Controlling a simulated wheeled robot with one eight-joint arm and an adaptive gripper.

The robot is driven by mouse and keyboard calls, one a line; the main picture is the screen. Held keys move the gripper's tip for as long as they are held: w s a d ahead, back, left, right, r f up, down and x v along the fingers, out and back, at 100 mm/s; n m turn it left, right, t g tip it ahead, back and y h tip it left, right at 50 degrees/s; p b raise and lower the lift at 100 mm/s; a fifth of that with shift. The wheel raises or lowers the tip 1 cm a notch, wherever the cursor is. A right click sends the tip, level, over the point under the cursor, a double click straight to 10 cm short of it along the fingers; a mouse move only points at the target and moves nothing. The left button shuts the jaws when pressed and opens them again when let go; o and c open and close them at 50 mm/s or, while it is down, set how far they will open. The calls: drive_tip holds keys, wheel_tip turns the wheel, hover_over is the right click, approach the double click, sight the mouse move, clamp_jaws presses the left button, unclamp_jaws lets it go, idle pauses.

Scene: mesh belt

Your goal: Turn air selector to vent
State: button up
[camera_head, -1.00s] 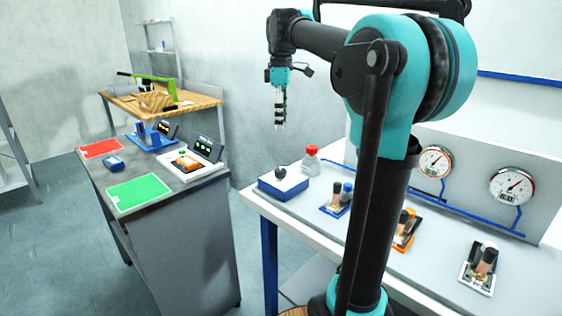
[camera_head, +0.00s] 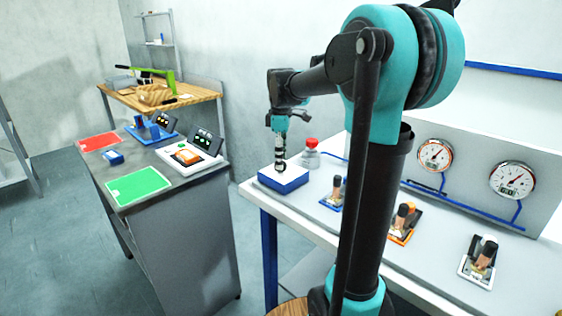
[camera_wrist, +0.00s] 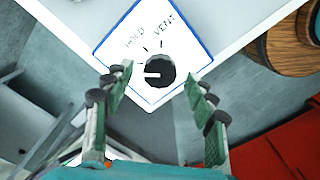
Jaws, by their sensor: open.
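The air selector is a white box with a blue base (camera_head: 284,181) at the left end of the white bench. In the wrist view its white top plate (camera_wrist: 140,40) reads HOLD and VENT, each with a tick mark. The round black knob (camera_wrist: 160,70) has a white pointer mark that faces left in the picture, not at the HOLD or VENT tick. My gripper (camera_wrist: 160,80) is open, one finger left and one right of the knob, with gaps showing. In the head view my gripper (camera_head: 280,166) is directly above the box and hides the knob.
A red-capped bottle (camera_head: 311,154) stands close behind and right of the box. Several lever valves, such as the orange one (camera_head: 403,222), and two gauges (camera_head: 434,155) are farther right. A grey table (camera_head: 150,205) with red and green mats stands left across a gap.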

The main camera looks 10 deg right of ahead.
drive_tip(key=shift+f, duration=0.75)
drive_tip(key=shift+c, duration=0.4)
drive_tip(key=c, duration=1.1)
drive_tip(key=shift+o, duration=0.2)
